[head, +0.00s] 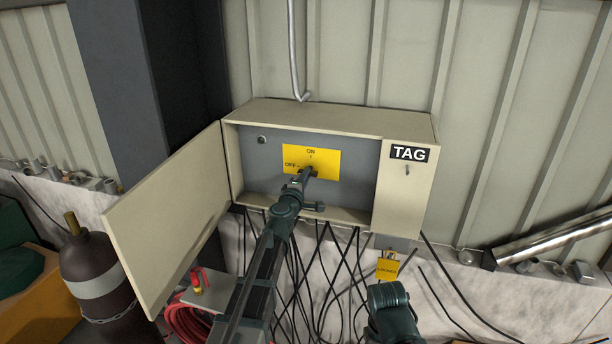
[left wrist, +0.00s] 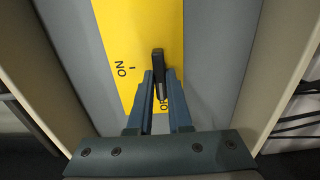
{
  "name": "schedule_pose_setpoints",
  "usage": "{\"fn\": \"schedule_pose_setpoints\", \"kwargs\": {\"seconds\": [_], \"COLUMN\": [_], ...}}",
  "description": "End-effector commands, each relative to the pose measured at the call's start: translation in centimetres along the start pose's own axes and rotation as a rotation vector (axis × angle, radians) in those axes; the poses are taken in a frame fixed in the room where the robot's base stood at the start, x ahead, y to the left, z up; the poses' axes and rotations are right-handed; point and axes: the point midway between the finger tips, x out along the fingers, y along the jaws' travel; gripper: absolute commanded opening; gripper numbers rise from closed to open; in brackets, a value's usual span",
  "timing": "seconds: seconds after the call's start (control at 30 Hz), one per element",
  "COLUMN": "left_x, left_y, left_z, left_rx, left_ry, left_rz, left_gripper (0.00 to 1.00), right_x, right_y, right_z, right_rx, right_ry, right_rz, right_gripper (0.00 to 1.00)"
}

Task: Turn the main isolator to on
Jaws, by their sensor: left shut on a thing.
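The main isolator is a black handle (left wrist: 158,62) on a yellow plate (head: 329,161) inside an open beige cabinet (head: 408,206). The plate is marked ON at the top and OFF at the left in the head view. My left gripper (head: 307,173) reaches into the cabinet and is shut on the handle. The left wrist view shows its fingers (left wrist: 160,85) on both sides of the handle. The handle lies along the OFF direction, not toward the ON mark. The OFF lettering is partly hidden by the fingers in the wrist view.
The cabinet door (head: 170,222) stands open to the left. A yellow tag (head: 387,270) hangs below the cabinet at the right. Black cables (head: 345,262) hang underneath. A brown gas cylinder (head: 98,268) stands at the left. My other arm shows at the bottom.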

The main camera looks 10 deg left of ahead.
Motion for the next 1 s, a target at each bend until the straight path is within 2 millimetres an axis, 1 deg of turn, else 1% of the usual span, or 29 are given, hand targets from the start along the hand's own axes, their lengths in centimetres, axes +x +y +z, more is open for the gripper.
{"fn": "schedule_pose_setpoints", "kwargs": {"seconds": [0.07,0.13,0.3,0.4,0.5,0.8,0.87,1.0], "left_x": [-0.04,-0.05,-0.05,-0.06,-0.07,-0.08,-0.08,-0.09], "left_y": [-0.02,-0.03,-0.03,-0.04,-0.04,-0.04,-0.05,-0.05], "left_z": [0.01,0.02,0.02,0.02,0.03,0.03,0.03,0.04], "left_rx": [0.01,0.059,0.269,0.358,0.399,0.416,0.461,0.635], "left_ry": [0.0,0.0,0.0,-0.001,-0.001,-0.001,-0.001,-0.001], "left_rz": [0.0,0.0,0.0,0.0,0.0,0.0,0.0,0.0], "left_gripper": [0.0,0.0,0.0,0.0,0.0,0.0,0.0,0.0], "right_x": [0.02,0.02,0.03,0.03,0.03,0.04,0.04,0.04], "right_y": [0.0,0.0,0.0,0.0,0.0,0.0,0.0,0.0], "right_z": [0.0,0.0,0.0,0.0,0.0,0.0,0.0,0.0], "right_rx": [0.0,0.0,0.0,0.0,0.0,0.0,0.0,0.0], "right_ry": [0.0,0.0,0.0,0.0,0.0,0.0,0.0,0.0], "right_rz": [0.0,0.0,0.0,0.0,0.0,0.0,0.0,0.0], "right_gripper": [0.5,0.5,0.5,0.5,0.5,0.5,0.5,0.5]}}
